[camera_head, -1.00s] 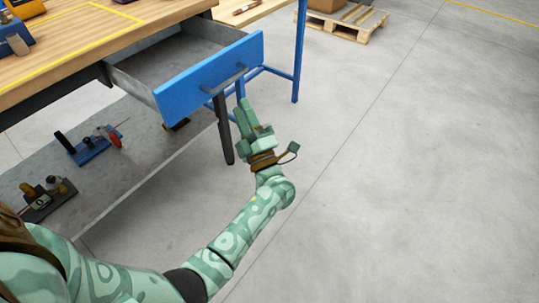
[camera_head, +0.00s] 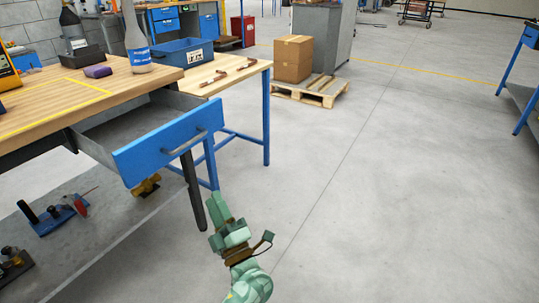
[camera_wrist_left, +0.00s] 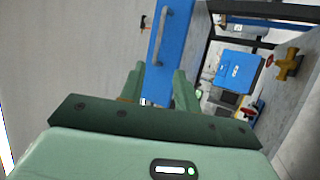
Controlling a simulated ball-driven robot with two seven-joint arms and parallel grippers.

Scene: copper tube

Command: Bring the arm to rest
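My left gripper (camera_head: 217,203) is in front of and below the open drawer's handle (camera_head: 186,145), apart from it in the head view. In the left wrist view its two green fingers (camera_wrist_left: 158,92) are spread with a gap and nothing held between them. The blue drawer front (camera_head: 150,152) stands pulled out from the workbench. In the wrist view the drawer front (camera_wrist_left: 170,60) and its grey handle (camera_wrist_left: 163,35) lie beyond the fingertips. The visible part of the drawer's inside looks empty. My right gripper is in neither view.
The wooden workbench top (camera_head: 60,100) is at the left, with a grey lower shelf (camera_head: 110,225) holding tools. A second table (camera_head: 235,78) with copper pieces stands behind.

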